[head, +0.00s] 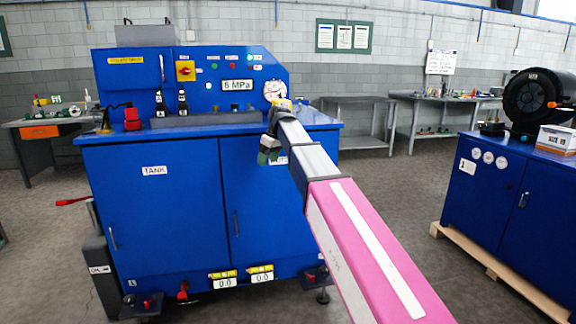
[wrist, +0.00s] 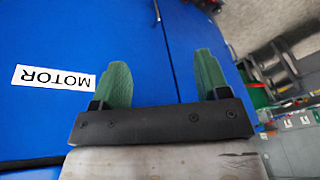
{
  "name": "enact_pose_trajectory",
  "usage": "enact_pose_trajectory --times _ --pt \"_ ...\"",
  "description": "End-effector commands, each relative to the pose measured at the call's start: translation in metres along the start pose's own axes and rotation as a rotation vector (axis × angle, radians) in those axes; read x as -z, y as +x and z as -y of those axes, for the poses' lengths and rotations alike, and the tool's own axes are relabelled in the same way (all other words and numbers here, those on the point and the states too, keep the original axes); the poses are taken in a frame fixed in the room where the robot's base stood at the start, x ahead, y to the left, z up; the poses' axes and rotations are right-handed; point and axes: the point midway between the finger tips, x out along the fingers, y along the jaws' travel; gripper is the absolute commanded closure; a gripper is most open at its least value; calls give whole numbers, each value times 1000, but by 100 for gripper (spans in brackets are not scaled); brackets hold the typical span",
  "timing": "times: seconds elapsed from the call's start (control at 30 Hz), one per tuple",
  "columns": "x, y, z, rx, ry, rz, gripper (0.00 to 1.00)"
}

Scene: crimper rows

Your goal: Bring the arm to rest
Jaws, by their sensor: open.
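My gripper (wrist: 163,80) is open in the wrist view, its two green fingers spread apart with nothing between them. In the head view my arm reaches forward from the lower right, and my gripper (head: 268,157) hangs at its far end in front of the blue test cabinet (head: 165,200). In the wrist view the blue cabinet face (wrist: 60,120) fills the left side behind the fingers, with a white MOTOR label (wrist: 53,78) left of them. I cannot tell the exact gap between the fingers and the cabinet.
A second blue cabinet (head: 500,190) with a large black crimper head (head: 532,95) stands on a wooden pallet at the right. Grey workbenches (head: 360,110) line the back wall. The floor (head: 385,200) between the two cabinets is clear. A red-handled lever (head: 75,201) juts out at the left.

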Motion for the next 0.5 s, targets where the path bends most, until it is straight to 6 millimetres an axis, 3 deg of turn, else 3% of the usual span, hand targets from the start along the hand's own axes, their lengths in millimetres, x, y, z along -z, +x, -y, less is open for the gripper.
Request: enact_pose_trajectory --times 0.03,0.2,0.5 --pt "-27 23 -3 -6 51 13 31" --pt "-96 82 -18 -37 218 43 31" --pt "-221 170 -22 -98 497 94 31"
